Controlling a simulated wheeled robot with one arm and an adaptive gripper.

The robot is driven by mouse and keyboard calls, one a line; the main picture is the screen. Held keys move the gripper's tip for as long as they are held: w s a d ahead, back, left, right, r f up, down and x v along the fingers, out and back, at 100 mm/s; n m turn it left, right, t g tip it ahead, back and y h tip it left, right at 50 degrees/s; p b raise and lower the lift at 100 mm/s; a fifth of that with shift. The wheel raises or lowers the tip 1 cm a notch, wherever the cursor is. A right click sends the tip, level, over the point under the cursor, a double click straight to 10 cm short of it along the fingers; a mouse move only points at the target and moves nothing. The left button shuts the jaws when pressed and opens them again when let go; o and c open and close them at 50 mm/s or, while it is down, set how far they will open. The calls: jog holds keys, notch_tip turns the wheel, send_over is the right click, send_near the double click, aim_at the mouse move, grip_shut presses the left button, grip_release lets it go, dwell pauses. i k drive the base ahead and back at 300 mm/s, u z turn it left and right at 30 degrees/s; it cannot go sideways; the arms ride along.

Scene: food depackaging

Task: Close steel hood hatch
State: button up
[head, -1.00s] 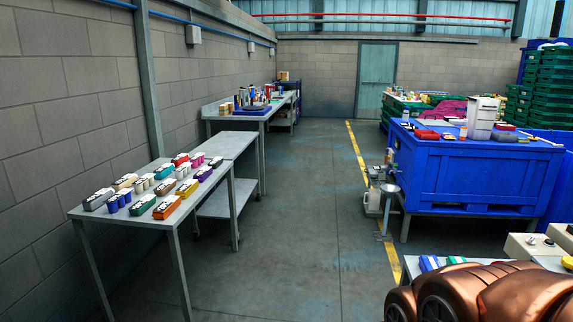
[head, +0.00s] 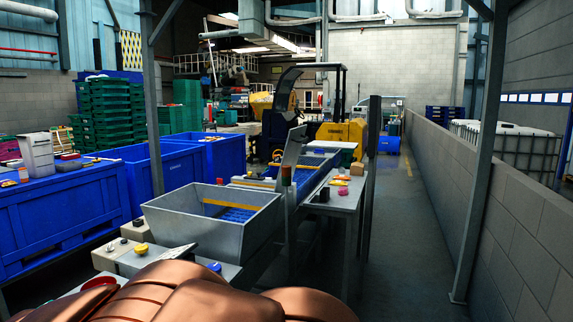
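A steel hopper (head: 172,228) with an open top stands on the machine in the middle of the head view. Blue and yellow parts show inside it. Behind its right corner a flat grey steel plate (head: 292,146) stands raised and tilted; it looks like the hood hatch, in an open position, but I cannot tell for sure. My copper-coloured arm covers the bottom of the view and hides the machine's near side. My gripper is not in view.
Control boxes with a yellow button (head: 140,249) stand left of the hopper. A side table (head: 338,203) with small items is on the right. Blue bins (head: 60,225) block the left. A clear aisle (head: 405,230) runs along the low block wall (head: 480,190) on the right.

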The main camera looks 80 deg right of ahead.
aim_at(296, 137)
jog(key=k, duration=1)
jog(key=z, duration=2.4)
jog(key=i, duration=0.85)
jog(key=u, duration=0.4)
jog(key=i, duration=1.25)
jog(key=u, duration=0.4)
